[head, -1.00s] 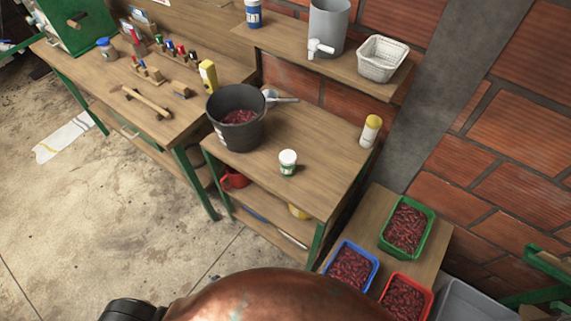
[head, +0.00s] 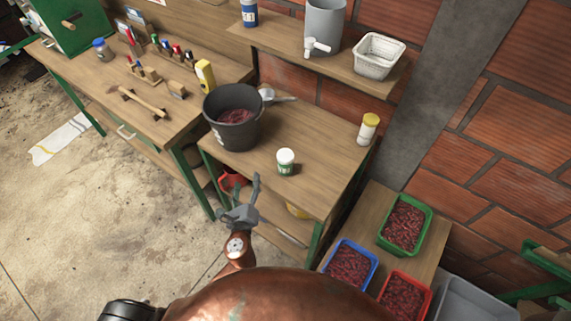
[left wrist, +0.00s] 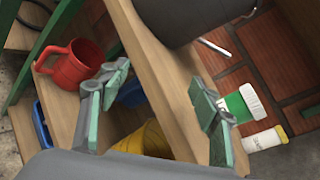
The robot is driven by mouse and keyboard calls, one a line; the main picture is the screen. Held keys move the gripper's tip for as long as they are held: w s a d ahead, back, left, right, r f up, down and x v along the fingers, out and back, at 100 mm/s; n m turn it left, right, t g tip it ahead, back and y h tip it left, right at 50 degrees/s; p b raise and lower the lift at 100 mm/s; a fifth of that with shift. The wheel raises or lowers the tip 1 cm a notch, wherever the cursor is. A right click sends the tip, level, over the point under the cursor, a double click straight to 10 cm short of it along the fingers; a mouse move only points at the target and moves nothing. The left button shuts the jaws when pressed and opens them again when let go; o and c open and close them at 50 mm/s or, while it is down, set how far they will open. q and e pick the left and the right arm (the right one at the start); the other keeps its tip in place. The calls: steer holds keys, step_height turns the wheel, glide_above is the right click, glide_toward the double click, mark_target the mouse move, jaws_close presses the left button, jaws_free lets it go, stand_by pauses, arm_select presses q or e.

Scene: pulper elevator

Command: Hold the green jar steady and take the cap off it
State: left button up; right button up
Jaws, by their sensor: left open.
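The green jar (head: 286,168) stands upright on the small wooden table, with its white cap (head: 286,156) on top. It has a green label and also shows in the left wrist view (left wrist: 236,106), partly behind a finger. My left gripper (head: 246,195) is open and empty in front of the table's front edge, lower left of the jar and apart from it. In the left wrist view, its two fingers (left wrist: 152,98) are spread, with the table edge beyond them. My right gripper is not in view.
A black bucket (head: 217,106) stands left of the jar, and a yellow-capped bottle (head: 368,130) stands to the right. Blue (head: 333,273), green (head: 428,226) and red (head: 427,305) crates sit lower right.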

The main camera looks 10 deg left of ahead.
mark_target(283, 170)
arm_select(q)
steer(key=d+r+m+h, duration=0.1)
steer(key=d+m, duration=0.2)
steer(key=w+d+m+t+h, duration=0.1)
steer(key=d+m+h, duration=0.1)
steer(key=d+m, duration=0.1)
steer(key=w+d+r+m+t+h, duration=0.1)
steer(key=d+m, duration=0.3)
steer(key=shift+w+d+r+h, duration=0.1)
steer(key=shift+d+r+h, duration=0.2)
steer(key=shift+d, duration=0.05)
steer(key=shift+w+d+m, duration=0.2)
steer(key=shift+d+m, duration=0.1)
steer(key=w, duration=0.7)
steer(key=shift+w+d+r+b, duration=0.1)
steer(key=shift+w+d+b, duration=0.05)
steer(key=shift+d+b, duration=0.2)
steer(key=shift+c, duration=0.5)
steer(key=c, duration=1.3)
